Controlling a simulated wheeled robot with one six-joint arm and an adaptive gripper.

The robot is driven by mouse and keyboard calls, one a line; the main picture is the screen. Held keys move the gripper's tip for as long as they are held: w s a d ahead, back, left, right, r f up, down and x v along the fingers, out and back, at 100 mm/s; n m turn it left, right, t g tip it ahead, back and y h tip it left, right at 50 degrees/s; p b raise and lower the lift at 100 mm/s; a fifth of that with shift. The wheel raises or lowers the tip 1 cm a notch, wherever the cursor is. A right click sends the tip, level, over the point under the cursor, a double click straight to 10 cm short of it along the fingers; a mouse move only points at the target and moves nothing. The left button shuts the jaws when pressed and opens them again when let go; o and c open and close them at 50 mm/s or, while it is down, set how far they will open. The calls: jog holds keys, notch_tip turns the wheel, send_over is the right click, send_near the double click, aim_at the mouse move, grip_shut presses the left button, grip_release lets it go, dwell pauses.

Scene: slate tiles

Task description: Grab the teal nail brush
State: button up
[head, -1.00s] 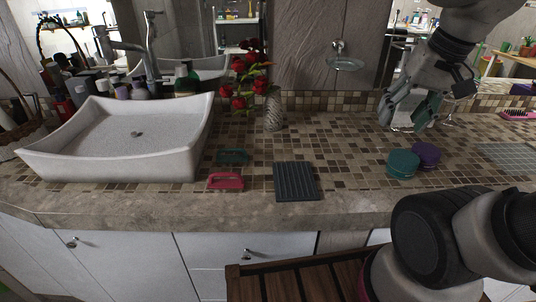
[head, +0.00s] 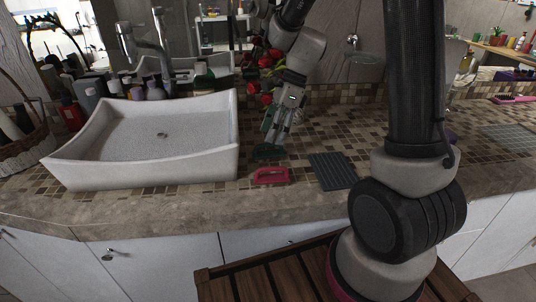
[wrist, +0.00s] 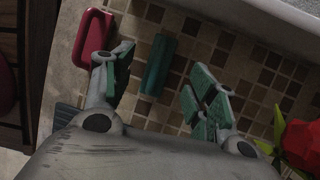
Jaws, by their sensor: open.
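The teal nail brush (head: 268,152) lies on the tiled counter, just right of the white sink and behind a pink-red brush (head: 272,176). My gripper (head: 276,137) is above the teal brush, pointing down, open and empty. In the wrist view the teal nail brush (wrist: 158,65) lies between and beyond the fingertips of my gripper (wrist: 158,82), with green pads on both fingers. In the head view the fingers partly cover the area behind the teal brush.
The white sink (head: 75,165) stands close on the left. A dark ribbed mat (head: 333,172) lies to the right. Red flowers (wrist: 301,143) are close to the right finger in the wrist view. My arm hides part of the right counter.

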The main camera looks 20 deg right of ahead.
aim_at(268, 144)
jog(key=x, duration=0.4)
jog(key=shift+f, duration=0.4)
jog(key=shift+c, duration=0.4)
jog(key=c, duration=1)
